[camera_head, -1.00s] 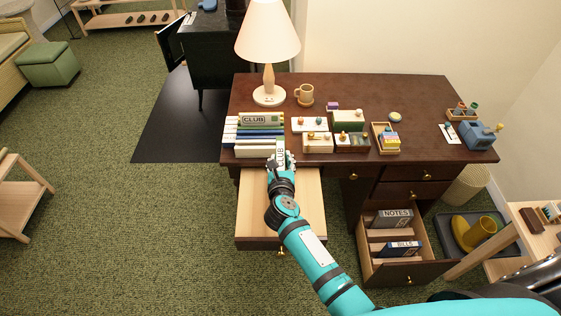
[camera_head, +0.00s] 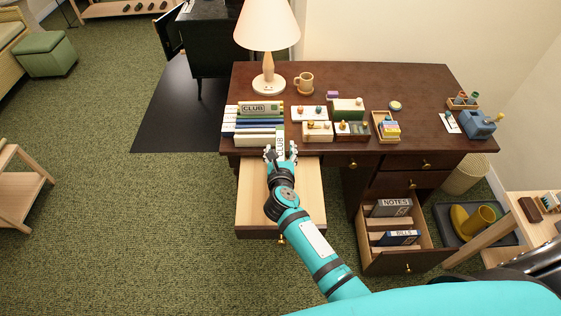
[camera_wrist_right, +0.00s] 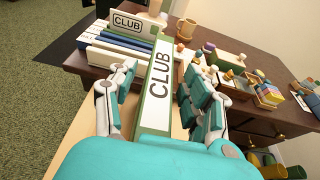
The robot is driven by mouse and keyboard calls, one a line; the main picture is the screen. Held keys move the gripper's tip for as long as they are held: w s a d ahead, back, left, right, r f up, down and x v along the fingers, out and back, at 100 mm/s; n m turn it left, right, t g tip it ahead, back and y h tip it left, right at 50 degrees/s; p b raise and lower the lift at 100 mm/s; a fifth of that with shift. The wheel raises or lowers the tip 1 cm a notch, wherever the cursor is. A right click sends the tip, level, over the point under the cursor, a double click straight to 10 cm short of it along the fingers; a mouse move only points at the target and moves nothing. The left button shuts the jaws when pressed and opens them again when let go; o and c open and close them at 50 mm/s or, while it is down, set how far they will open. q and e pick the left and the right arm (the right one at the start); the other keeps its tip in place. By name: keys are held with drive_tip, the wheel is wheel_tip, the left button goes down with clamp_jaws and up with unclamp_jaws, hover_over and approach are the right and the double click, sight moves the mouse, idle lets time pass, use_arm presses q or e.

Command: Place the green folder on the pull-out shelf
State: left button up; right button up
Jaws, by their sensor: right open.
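A green folder (camera_head: 280,138) with a white spine label reading CLUB stands upright at the back of the pull-out shelf (camera_head: 251,205), by the desk's front edge. In the right wrist view the folder (camera_wrist_right: 157,88) rises between the two spread fingers of my right gripper (camera_wrist_right: 160,102), with gaps at its sides. My right gripper (camera_head: 280,153) is open around it at the back of the light wood shelf. The folder's foot is hidden by the hand, so its contact with the shelf cannot be seen. My left gripper is not in view.
A stack of folders (camera_head: 252,133), one also labelled CLUB, lies on the desk just left of the gripper. Small boxes (camera_head: 318,131) stand to the right, a lamp (camera_head: 268,85) and mug (camera_head: 304,82) behind. An open drawer (camera_head: 407,262) holds NOTES and BILLS folders.

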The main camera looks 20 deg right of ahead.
drive_tip(key=v, duration=1.1)
drive_tip(key=shift+s+b, duration=0.2)
drive_tip(key=shift+b, duration=0.25)
